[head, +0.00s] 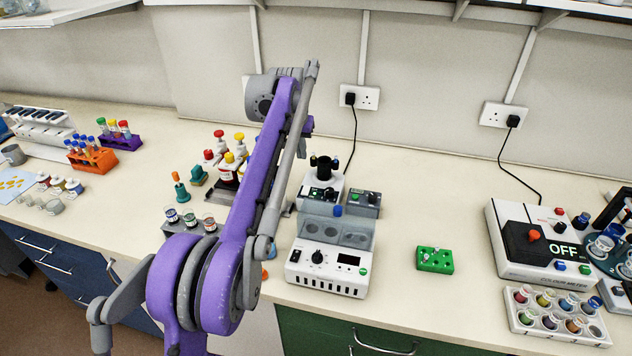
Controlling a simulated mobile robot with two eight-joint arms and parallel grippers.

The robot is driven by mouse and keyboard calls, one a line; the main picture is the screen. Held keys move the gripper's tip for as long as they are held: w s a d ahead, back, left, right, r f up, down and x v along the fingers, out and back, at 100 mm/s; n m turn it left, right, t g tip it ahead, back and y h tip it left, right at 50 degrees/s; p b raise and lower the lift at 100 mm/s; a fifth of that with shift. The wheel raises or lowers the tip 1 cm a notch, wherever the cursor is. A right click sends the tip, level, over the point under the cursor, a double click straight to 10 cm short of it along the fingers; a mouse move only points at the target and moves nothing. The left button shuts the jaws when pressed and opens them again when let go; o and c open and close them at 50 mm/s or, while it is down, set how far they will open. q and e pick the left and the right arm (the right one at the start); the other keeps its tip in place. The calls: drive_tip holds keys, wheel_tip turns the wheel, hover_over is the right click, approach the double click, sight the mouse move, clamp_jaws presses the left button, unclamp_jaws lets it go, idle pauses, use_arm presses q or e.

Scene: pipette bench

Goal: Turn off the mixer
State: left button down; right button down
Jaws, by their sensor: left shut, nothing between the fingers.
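The white device with a black cup on top (321,186) looks like the mixer. It stands behind a white block unit, and small dark knobs show on its front. I cannot read whether the mixer is on or off. My left arm (262,170) rises from the lower left and crosses the bench just left of the mixer. My left gripper is shut and empty, but its fingertips are mostly hidden by the arm. My right gripper is out of view.
A white block unit with a clear lid (327,272) stands in front of the mixer. A green rack (435,260) lies right of it, then a colour meter (519,275) showing OFF and a vial tray (520,320). Bottles and racks fill the left.

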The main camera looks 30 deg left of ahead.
sight(307, 187)
use_arm(q)
drive_tip(key=x, duration=1.3)
drive_tip(key=shift+s+d+b, duration=0.1)
drive_tip(key=shift+s+b, duration=0.15)
drive_tip(key=shift+b, duration=0.15)
drive_tip(key=shift+f, duration=0.5)
drive_tip(key=shift+w+f, duration=0.15)
drive_tip(key=shift+f, duration=0.1)
